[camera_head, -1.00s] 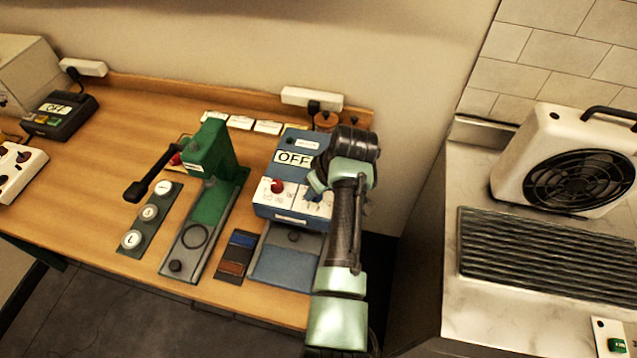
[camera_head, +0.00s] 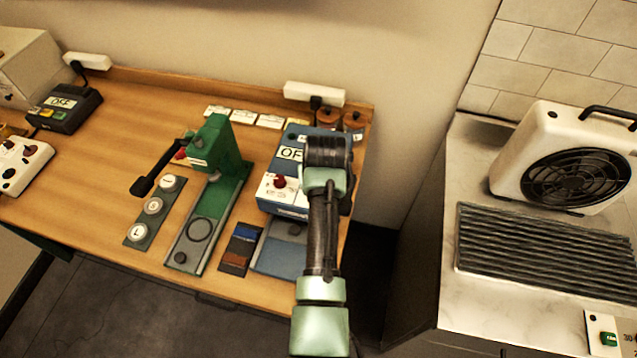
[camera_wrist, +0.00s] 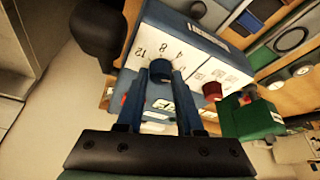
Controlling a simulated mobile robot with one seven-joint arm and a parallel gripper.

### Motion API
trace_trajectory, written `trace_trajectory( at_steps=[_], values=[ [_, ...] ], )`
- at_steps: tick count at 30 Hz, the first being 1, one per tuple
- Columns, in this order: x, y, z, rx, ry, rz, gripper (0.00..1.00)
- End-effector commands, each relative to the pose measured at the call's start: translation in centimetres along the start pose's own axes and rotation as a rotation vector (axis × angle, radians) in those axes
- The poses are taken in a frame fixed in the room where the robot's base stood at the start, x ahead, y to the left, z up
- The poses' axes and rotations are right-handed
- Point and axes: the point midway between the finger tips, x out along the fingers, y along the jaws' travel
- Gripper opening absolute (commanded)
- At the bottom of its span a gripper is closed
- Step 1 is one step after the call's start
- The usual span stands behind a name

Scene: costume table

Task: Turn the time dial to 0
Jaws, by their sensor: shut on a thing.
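My gripper (camera_wrist: 161,78) is shut on the dial, with one blue finger on each side. The dial's pointer cannot be made out, so its setting is unclear. In the head view the blue box (camera_head: 300,211) stands at the table's right end, its display partly reading OFF. My wrist covers the dial and fingers there.
A red knob (camera_head: 279,181) sits left of my wrist on the same panel. A green lever press (camera_head: 215,160) stands to the left, with a strip of round white weights (camera_head: 153,205) beside it. Two lidded jars (camera_head: 354,122) are behind the box. A fan heater (camera_head: 570,160) stands on the right counter.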

Motion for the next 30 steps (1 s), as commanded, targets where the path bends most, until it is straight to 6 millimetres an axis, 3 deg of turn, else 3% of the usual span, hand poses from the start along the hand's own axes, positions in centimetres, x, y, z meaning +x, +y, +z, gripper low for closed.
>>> trace_trajectory(
  at_steps=[8,9,14,24,30],
  values=[
    [-0.1,0.0,-0.2,0.002,0.005,0.0,0.0],
    [-0.1,0.0,-0.2,0.002,0.005,0.0,0.38],
    [-0.1,0.0,-0.1,0.002,0.004,0.0,0.66],
    [-0.2,0.0,-0.1,0.001,0.002,0.0,0.66],
    [-1.9,0.0,-0.1,0.001,0.005,0.0,0.66]
  ],
)
